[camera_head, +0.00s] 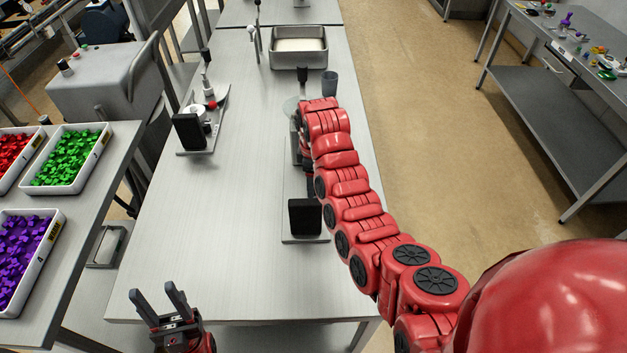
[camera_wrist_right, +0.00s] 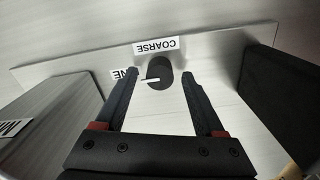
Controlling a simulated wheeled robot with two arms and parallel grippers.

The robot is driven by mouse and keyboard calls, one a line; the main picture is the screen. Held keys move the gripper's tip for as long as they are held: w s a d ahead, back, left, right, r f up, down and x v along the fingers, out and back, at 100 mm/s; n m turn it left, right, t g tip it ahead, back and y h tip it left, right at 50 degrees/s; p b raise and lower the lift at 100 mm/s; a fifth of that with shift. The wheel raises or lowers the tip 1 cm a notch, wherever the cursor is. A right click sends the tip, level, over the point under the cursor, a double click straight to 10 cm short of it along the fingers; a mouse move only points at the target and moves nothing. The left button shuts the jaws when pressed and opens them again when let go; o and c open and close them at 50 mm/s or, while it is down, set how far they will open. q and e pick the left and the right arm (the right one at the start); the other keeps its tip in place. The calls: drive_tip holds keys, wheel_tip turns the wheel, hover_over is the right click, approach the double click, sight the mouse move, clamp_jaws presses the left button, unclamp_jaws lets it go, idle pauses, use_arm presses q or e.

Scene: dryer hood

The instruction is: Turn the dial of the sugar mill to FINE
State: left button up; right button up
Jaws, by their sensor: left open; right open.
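In the right wrist view a round black dial (camera_wrist_right: 160,70) with a white pointer sits on a pale metal plate (camera_wrist_right: 220,65). The pointer points left, toward a partly covered label (camera_wrist_right: 121,74) reading "NE". A COARSE label (camera_wrist_right: 156,44) stands upside down above the dial. My right gripper (camera_wrist_right: 159,76) is open, one finger on each side of the dial, with gaps showing. In the head view my right arm hides this gripper and much of the device (camera_head: 293,215) under it. My left gripper (camera_head: 155,290) is open and empty at the table's front edge.
A second device with a black block (camera_head: 188,130) stands left on the metal table (camera_head: 240,200). A steel pan (camera_head: 299,50) and grey cup (camera_head: 330,82) stand farther back. Trays of green (camera_head: 70,158) and purple pieces (camera_head: 25,250) lie on the left table. A black block (camera_wrist_right: 245,85) flanks the dial.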

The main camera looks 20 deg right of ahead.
drive_tip(key=shift+r, duration=0.1)
wheel_tip(320, 180, up, 7)
drive_tip(key=p, duration=0.4)
drive_tip(key=shift+d+f, duration=0.1)
drive_tip(key=shift+f, duration=0.1)
wheel_tip(320, 180, up, 11)
drive_tip(key=b, duration=0.1)
drive_tip(key=shift+f, duration=0.2)
